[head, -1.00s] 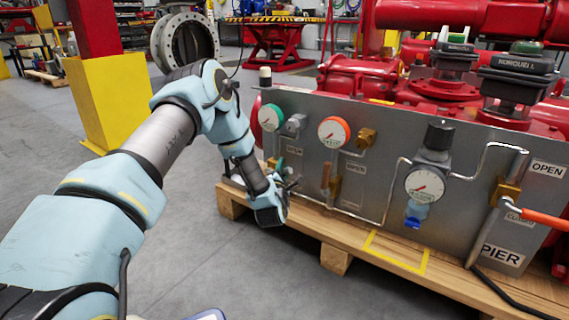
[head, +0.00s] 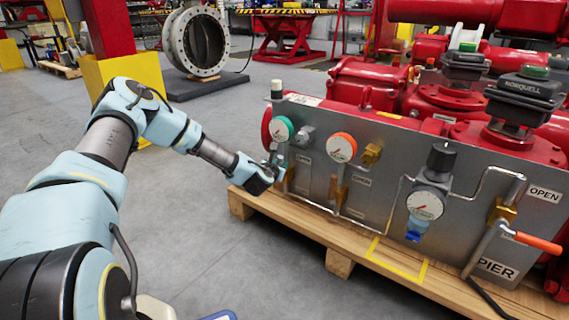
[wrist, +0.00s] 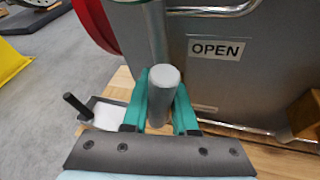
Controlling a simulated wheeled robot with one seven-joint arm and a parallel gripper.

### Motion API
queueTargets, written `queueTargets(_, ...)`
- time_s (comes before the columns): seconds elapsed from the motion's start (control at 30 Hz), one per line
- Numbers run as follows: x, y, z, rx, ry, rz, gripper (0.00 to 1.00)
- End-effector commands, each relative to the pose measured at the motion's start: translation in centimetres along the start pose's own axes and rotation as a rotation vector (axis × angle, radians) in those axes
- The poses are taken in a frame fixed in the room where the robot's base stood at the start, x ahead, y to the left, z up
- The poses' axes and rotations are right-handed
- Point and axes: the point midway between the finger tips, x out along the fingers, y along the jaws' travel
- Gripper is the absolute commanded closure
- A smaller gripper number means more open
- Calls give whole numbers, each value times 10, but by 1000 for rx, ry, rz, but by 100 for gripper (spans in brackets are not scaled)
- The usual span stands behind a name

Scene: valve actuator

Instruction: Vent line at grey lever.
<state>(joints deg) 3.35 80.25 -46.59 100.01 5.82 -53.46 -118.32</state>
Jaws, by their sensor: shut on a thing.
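The grey lever (wrist: 163,92) shows in the wrist view as a smooth rounded grey handle. Its end points toward the camera, between the two teal fingers of my gripper (wrist: 160,108). The fingers are closed on it from both sides. An OPEN label (wrist: 216,48) is on the grey panel to its right. In the head view my gripper (head: 280,172) is at the left end of the panel (head: 318,195), below the green-rimmed gauge (head: 282,129). The lever is too small and covered to make out there.
An orange-rimmed gauge (head: 341,148), a regulator with a gauge (head: 427,203) and an orange-handled lever (head: 537,242) are on the panel to the right. The panel stands on a wooden pallet (head: 312,229). A small tray with a black peg (wrist: 80,108) is left of the fingers.

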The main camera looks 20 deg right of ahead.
Motion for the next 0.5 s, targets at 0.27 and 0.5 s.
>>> queueTargets(0.27,2,10,-2,-117,35,-45,100)
queueTargets(0.5,3,11,-2,-151,45,-61,100)
